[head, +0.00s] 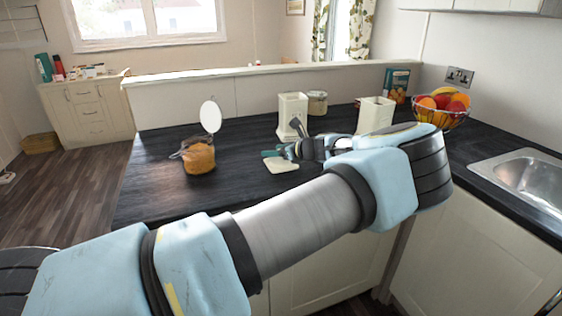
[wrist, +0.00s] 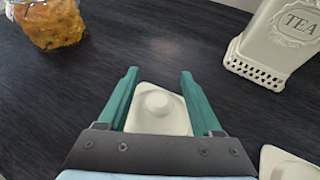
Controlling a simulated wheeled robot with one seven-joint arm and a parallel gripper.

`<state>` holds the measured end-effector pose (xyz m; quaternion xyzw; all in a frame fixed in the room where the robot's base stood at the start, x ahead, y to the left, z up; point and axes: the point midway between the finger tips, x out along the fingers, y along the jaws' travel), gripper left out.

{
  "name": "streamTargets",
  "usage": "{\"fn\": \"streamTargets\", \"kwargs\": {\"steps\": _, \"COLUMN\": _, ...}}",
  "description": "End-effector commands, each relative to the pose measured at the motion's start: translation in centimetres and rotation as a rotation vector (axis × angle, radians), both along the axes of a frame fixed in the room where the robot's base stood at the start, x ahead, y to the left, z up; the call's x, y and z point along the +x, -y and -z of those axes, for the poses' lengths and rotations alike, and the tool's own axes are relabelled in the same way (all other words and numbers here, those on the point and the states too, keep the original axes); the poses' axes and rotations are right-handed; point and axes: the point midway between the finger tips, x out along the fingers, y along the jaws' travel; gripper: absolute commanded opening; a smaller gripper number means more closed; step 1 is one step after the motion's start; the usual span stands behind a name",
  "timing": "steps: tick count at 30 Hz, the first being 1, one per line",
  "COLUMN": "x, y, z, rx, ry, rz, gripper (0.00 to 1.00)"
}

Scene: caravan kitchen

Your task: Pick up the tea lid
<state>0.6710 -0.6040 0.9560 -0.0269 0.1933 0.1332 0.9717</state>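A cream, square lid with a round knob (wrist: 157,108) lies between my gripper's fingers in the wrist view. In the head view this pale lid (head: 281,165) is on the dark worktop, just below the fingertips. My gripper (wrist: 159,74) is open, with one teal finger on each side of the lid; I cannot tell whether either touches it. In the head view my gripper (head: 278,153) points left, low over the worktop. The cream canister marked TEA (wrist: 283,40) stands to the right in the wrist view, and behind my gripper in the head view (head: 292,115).
A second cream lid (wrist: 288,165) lies at the wrist view's lower right. A jar with orange contents (head: 199,158) stands left, its round lid raised. Another cream canister (head: 375,115), a fruit basket (head: 441,108) and a sink (head: 525,175) are right.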

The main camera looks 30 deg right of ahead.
Motion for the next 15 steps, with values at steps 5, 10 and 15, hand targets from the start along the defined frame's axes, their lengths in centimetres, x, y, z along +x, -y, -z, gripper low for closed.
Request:
{"fn": "streamTargets", "kwargs": {"steps": 5, "x": -0.01, "y": -0.01, "z": 0.00, "rx": 0.000, "ry": 0.000, "rz": 0.000, "gripper": 0.47}}
{"fn": "streamTargets", "kwargs": {"steps": 10, "x": -0.02, "y": -0.02, "z": -0.02, "rx": 0.000, "ry": 0.000, "rz": -0.001, "gripper": 0.28}}
{"fn": "streamTargets", "kwargs": {"steps": 15, "x": -0.02, "y": -0.02, "z": -0.02, "rx": 0.000, "ry": 0.000, "rz": -0.001, "gripper": 0.09}}
